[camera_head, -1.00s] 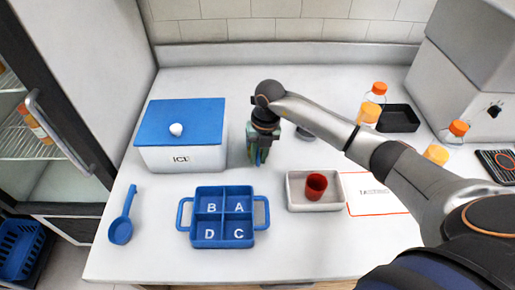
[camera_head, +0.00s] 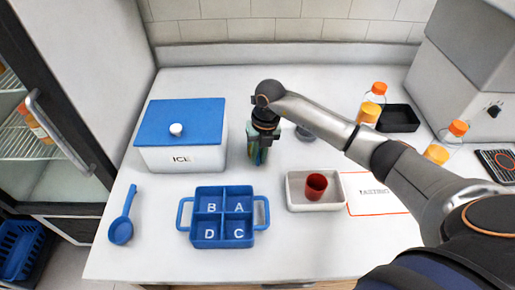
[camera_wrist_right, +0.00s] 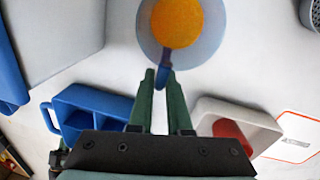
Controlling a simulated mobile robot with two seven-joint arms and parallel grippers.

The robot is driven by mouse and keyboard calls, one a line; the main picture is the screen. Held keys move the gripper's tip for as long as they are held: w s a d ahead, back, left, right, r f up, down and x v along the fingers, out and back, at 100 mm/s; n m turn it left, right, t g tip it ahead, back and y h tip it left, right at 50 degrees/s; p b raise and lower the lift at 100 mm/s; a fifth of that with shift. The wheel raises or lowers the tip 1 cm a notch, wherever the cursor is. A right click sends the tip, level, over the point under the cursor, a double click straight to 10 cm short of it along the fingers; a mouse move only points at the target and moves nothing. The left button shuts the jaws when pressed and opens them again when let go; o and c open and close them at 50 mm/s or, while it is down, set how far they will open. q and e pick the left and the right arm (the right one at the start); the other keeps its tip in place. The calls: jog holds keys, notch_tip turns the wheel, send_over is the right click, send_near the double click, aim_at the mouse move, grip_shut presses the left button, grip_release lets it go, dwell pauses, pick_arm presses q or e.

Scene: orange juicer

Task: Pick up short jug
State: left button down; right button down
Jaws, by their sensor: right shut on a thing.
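The short jug (camera_wrist_right: 212,38) shows in the right wrist view as a pale bluish round vessel with orange juice in it, seen from above. Its blue handle (camera_wrist_right: 163,77) sits between the green fingers of my right gripper (camera_wrist_right: 164,80), which is shut on it. In the head view my right gripper (camera_head: 259,150) points down over the counter, between the ice box and the white tray. There the gripper and wrist largely hide the jug. I cannot tell whether its base is off the counter. My left gripper is not in view.
The white ice box with blue lid (camera_head: 185,118) stands left of the gripper. A blue four-part caddy (camera_head: 223,190) and a white tray (camera_head: 330,203) with a red cup (camera_head: 316,186) lie in front. Orange-capped bottles (camera_head: 371,105) stand at right. A blue ladle (camera_head: 121,228) lies at left.

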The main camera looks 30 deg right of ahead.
dwell(0.7)
jog(key=shift+r, duration=1.05)
jog(key=s+d+r+b, duration=0.2)
jog(key=s+d+r, duration=0.1)
jog(key=s+r, duration=0.8)
jog(key=shift+s+d, duration=0.35)
jog(key=shift+s, duration=0.85)
dwell(1.0)
